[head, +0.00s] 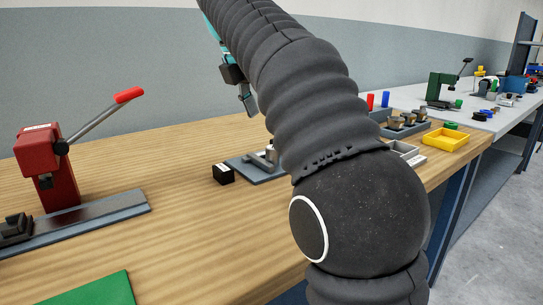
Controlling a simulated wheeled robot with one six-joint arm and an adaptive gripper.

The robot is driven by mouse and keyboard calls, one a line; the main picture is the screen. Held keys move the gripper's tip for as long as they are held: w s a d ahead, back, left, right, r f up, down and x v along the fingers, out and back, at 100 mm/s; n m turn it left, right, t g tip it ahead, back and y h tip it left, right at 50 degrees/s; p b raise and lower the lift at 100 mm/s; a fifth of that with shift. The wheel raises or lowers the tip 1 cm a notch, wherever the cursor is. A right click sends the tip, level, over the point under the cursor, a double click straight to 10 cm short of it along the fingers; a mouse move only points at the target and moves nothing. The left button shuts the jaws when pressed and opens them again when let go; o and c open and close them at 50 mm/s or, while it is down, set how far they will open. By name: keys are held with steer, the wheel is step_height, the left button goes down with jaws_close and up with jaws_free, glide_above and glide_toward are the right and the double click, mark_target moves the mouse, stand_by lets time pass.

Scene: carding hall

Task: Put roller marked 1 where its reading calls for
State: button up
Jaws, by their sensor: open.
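My gripper (247,100) hangs above the wooden bench, mostly hidden behind my dark arm. One finger shows pointing down, with no object visible at it. Below it, a grey plate (245,170) carries a small metal cylindrical part (271,153), partly covered by my arm. A black block (223,174) with a white label stands at the plate's left edge; any reading on it is too small to make out. A dark grey tray (416,133) holds several brownish metal parts (396,122). No number 1 is legible on anything, so I cannot tell which is roller 1.
A red lever press (44,170) stands left on a grey rail (95,222), by a green mat (92,293). Right are a light tray (407,152), a yellow tray (446,139) and a green press (440,88). The bench's middle front is clear.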

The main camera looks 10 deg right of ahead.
mark_target(272, 147)
steer(key=x, duration=0.5)
steer(key=shift+a+x, duration=0.15)
steer(key=shift+x, duration=1.15)
steer(key=shift+a+x, duration=0.15)
steer(key=shift+x, duration=1.2)
steer(key=shift+w, duration=0.2)
jaws_close()
